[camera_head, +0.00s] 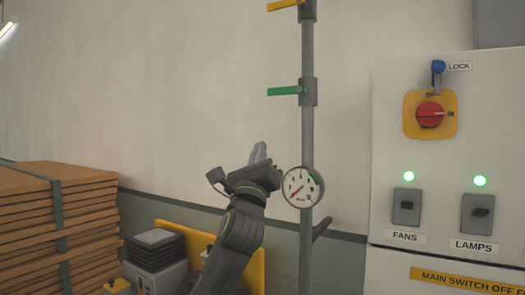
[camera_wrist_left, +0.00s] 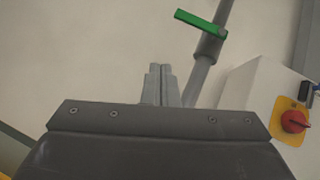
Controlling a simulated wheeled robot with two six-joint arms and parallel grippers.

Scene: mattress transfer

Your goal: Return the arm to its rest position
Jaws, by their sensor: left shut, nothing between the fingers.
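My left gripper (camera_head: 259,153) is raised in front of the wall, just left of the grey vertical pipe in the head view. Its fingers point up and are shut with nothing between them. In the left wrist view the closed fingertips (camera_wrist_left: 161,72) show against the bare wall. My left arm (camera_head: 238,235) comes up from the bottom of the head view. My right gripper is in neither view.
A grey pipe (camera_head: 308,135) carries a green lever (camera_head: 285,90), a yellow lever (camera_head: 284,5) and a round gauge (camera_head: 303,187). A white control cabinet (camera_head: 390,130) with a red knob (camera_head: 430,114) stands right. Stacked brown boards (camera_head: 50,225) stand left. The upper left wall is clear.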

